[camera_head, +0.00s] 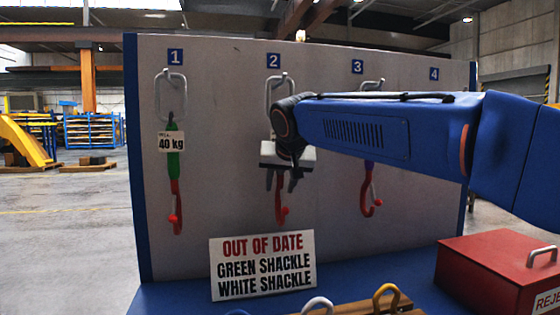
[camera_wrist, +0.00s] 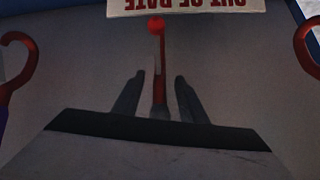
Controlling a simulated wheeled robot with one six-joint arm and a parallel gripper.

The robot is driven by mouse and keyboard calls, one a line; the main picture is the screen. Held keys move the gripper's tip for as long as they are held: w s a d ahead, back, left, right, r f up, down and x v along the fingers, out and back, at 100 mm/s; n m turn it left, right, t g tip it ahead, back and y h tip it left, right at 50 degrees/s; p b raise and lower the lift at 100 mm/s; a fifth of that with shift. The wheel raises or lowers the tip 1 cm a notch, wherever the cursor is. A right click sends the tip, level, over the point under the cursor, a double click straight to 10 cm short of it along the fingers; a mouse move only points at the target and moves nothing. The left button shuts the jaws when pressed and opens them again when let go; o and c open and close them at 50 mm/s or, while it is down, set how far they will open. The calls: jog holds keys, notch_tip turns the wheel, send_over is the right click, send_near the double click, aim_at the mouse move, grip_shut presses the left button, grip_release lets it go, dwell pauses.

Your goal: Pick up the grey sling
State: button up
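No grey sling body shows plainly in either view. A sling hangs at the hook marked 2 (camera_head: 276,90), and my gripper hides its middle, so its colour cannot be told. Its red end hook (camera_head: 281,214) shows below my gripper (camera_head: 280,188). In the wrist view, the red hook (camera_wrist: 158,50) runs up between the two fingers of my gripper (camera_wrist: 159,78). The fingers are apart, with a gap on each side of the red stem. A green sling (camera_head: 173,160) with a 40 kg tag hangs at hook 1. Another sling with a red hook (camera_head: 371,200) hangs at hook 3.
An out-of-date sign (camera_head: 262,264) naming the green and white shackles stands below the board. A red box (camera_head: 490,270) is at the right. Shackles, including a yellow one (camera_head: 386,292), are at the front. My arm covers the area under number 4.

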jog(key=shift+x, duration=0.9)
grip_shut()
jog(key=shift+r, duration=0.15)
dwell(0.6)
